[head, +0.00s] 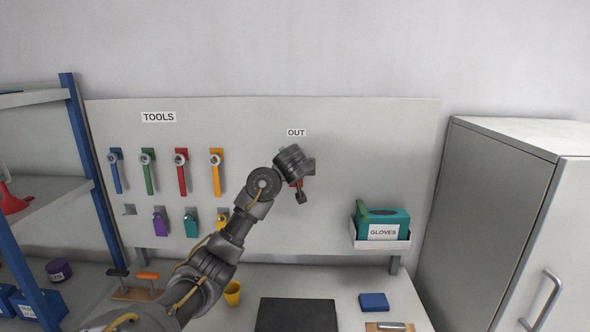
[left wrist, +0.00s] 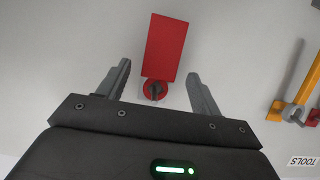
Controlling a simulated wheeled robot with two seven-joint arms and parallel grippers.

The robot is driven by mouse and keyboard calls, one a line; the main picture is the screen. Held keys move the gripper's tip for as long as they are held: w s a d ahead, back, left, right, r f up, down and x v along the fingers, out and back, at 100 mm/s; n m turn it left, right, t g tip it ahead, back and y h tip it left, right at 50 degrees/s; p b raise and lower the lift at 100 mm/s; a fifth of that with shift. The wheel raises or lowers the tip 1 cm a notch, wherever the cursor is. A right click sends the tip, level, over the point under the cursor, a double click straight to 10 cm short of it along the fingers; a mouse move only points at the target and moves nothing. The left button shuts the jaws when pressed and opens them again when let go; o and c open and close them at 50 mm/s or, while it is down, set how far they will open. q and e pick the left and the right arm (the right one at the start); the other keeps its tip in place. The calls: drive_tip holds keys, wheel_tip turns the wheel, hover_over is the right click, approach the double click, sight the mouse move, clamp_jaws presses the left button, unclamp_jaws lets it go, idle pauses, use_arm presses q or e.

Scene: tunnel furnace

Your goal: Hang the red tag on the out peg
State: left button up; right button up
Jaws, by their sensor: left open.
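The red tag (left wrist: 165,48) hangs against the board in the left wrist view, with its holed end around a dark peg (left wrist: 154,90). In the head view only a bit of the red tag (head: 296,183) shows behind my left gripper (head: 304,182), below the OUT label (head: 296,133). My left gripper is open, and in the left wrist view its two fingers (left wrist: 158,70) stand on either side of the tag's holed end, apart from it. The out peg is hidden behind the gripper in the head view. My right gripper is not in view.
Left on the board (head: 360,135), several coloured tools hang under a TOOLS label (head: 159,117), with several tags below and a bare peg (head: 129,210). A GLOVES box (head: 384,224) sits right. A yellow cup (head: 232,293) and black mat (head: 297,315) are on the bench.

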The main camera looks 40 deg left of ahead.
use_arm(q)
drive_tip(key=b+v, duration=0.4)
drive_tip(key=v, duration=0.7)
drive_tip(key=shift+f, duration=0.1)
